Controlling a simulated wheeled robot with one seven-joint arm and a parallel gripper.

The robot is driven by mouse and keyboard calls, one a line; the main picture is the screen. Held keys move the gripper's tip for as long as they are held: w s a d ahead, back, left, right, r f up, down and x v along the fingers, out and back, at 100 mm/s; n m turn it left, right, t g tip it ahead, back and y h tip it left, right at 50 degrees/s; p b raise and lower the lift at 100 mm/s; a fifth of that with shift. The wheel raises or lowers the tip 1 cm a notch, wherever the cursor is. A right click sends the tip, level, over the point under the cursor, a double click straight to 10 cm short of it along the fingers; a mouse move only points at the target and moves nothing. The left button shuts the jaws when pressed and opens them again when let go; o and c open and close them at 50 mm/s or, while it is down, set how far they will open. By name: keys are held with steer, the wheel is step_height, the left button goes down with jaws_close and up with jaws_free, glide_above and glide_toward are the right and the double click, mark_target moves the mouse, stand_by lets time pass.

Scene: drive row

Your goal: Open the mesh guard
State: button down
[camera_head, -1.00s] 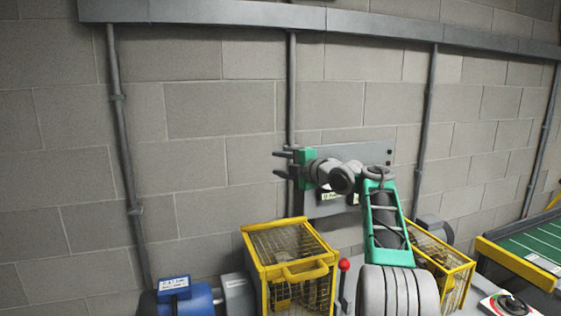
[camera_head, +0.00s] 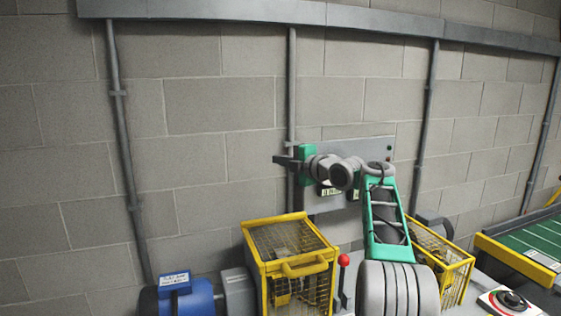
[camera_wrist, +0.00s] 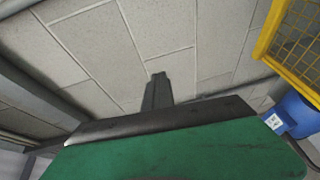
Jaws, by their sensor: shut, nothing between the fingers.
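The mesh guard (camera_head: 290,266) is a yellow-framed wire cage with a yellow handle (camera_head: 305,267) on its upper front. It stands at the lower middle of the head view, and its lid looks down. Machine parts show dimly through the mesh. My gripper (camera_head: 276,161) is up and to the left of my arm, above the guard and apart from it. Its fingers are together and empty, pointing left. In the wrist view the shut fingers (camera_wrist: 158,88) point at the block wall, and a yellow mesh corner (camera_wrist: 295,45) shows at the upper right.
A blue motor (camera_head: 178,298) with a label sits left of the guard. A red-knobbed lever (camera_head: 343,261) stands at its right. A second yellow mesh cage (camera_head: 445,262) is beyond my arm. A grey panel (camera_head: 372,152) is on the wall behind my gripper. Air above the guard is free.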

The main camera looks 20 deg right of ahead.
steer(key=c, duration=2.1)
jaws_free()
steer(key=o, duration=0.8)
steer(key=b+v, duration=0.3)
steer(key=v, duration=0.4)
steer(key=shift+s+d, duration=0.2)
steer(key=shift+s, duration=0.15)
steer(key=shift+c, duration=0.4)
